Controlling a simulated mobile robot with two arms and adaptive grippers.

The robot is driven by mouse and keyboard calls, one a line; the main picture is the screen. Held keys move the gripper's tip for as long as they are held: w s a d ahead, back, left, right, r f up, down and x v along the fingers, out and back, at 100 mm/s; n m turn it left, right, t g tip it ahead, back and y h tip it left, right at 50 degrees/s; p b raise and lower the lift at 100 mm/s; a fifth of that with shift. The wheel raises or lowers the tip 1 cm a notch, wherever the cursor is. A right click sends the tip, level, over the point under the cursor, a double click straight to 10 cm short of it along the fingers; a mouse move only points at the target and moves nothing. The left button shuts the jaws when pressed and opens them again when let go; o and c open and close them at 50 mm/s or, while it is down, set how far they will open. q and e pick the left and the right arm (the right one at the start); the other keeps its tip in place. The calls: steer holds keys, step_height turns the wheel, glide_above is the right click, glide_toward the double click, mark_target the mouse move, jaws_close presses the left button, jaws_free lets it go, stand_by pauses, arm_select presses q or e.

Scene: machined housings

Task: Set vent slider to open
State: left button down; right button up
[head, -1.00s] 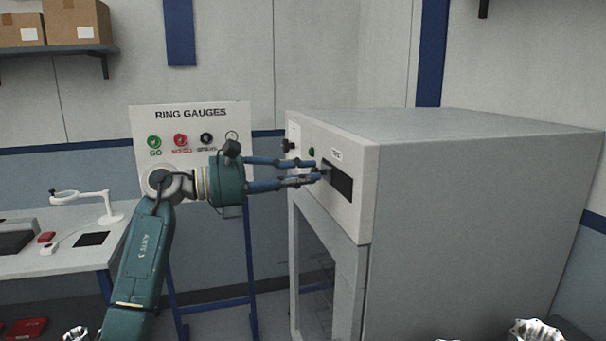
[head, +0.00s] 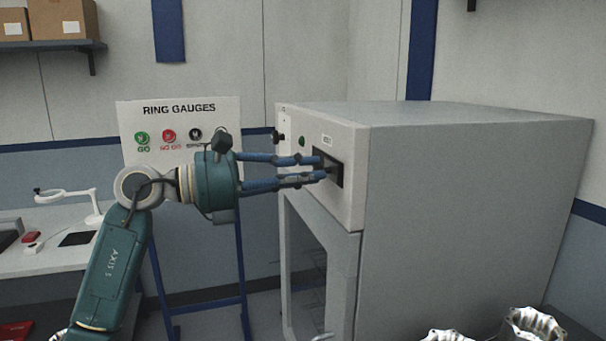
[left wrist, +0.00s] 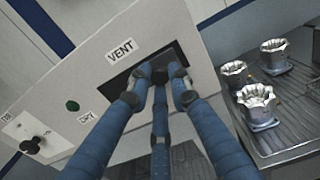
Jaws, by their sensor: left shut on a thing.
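The vent slider is a small dark knob (left wrist: 160,75) in a black slot (left wrist: 125,80) under the VENT label (left wrist: 121,49), on the upper front panel of a grey cabinet. The slot also shows in the head view (head: 338,178). My left gripper (head: 323,168) reaches in from the left and is shut on the slider; its blue fingers close around the knob in the left wrist view (left wrist: 160,82). The fingers partly hide the knob and slot. My right gripper is not in view.
The cabinet (head: 470,190) has a glass door (head: 308,265) below the panel. A black knob (left wrist: 32,145) and green button (left wrist: 72,105) sit beside the slot. A RING GAUGES board (head: 180,125) stands behind my left arm. Metal housings (left wrist: 257,100) stand on a dark surface at right.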

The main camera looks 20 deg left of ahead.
arm_select(q)
steer(key=c, duration=1.6)
jaws_free()
steer(key=shift+s+r, duration=0.15)
steer(key=shift+r, duration=0.1)
steer(key=shift+s+d, duration=0.1)
steer(key=v, duration=1.2)
